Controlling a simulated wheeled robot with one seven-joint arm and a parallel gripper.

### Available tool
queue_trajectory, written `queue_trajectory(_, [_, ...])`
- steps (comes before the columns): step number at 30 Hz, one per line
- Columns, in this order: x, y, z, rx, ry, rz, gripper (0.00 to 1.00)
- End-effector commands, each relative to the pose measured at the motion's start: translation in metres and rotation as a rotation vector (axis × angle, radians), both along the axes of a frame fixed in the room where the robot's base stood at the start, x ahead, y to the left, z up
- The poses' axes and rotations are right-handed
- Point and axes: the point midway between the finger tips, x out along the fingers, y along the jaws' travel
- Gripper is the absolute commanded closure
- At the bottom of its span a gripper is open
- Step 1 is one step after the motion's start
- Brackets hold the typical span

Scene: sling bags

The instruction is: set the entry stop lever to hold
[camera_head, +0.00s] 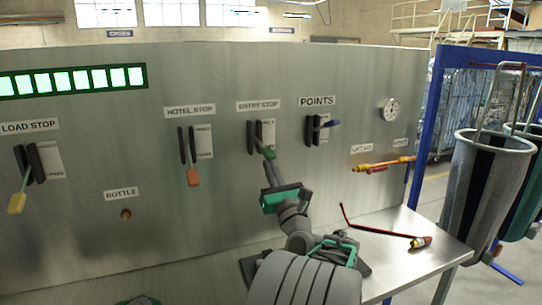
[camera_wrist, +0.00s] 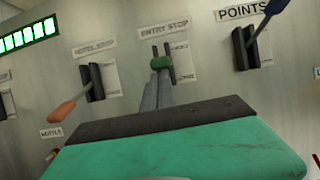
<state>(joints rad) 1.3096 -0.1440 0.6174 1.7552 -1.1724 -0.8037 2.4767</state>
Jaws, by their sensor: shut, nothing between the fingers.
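The entry stop lever (camera_head: 268,153) has a green knob and sticks out of a dark slotted bracket on the metal panel, under the ENTRY STOP label (camera_head: 258,105). Its knob points down and to the right in the head view. My gripper (camera_head: 269,168) is shut and empty, with its fingertips just below the knob. In the wrist view, the green knob (camera_wrist: 161,63) shows right above the tips of my gripper (camera_wrist: 157,78). I cannot tell whether they touch. The plate beside the slot (camera_wrist: 181,55) has lettering too small to read.
The hotel stop lever (camera_head: 193,177) with an orange knob is to the left, and the blue points lever (camera_head: 330,124) is to the right. The load stop lever (camera_head: 17,203) is far left. A red bent rod (camera_head: 380,231) lies on the metal shelf (camera_head: 432,242).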

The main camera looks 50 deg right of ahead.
Motion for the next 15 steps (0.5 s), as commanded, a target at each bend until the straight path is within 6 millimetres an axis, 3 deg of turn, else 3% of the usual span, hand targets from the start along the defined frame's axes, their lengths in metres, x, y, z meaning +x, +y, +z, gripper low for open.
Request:
queue_trajectory(1, [0.0, 0.0, 0.018, 0.005, 0.001, -0.001, 1.0])
queue_trajectory(15, [-0.002, 0.002, 0.073, -0.001, -0.002, -0.001, 1.0])
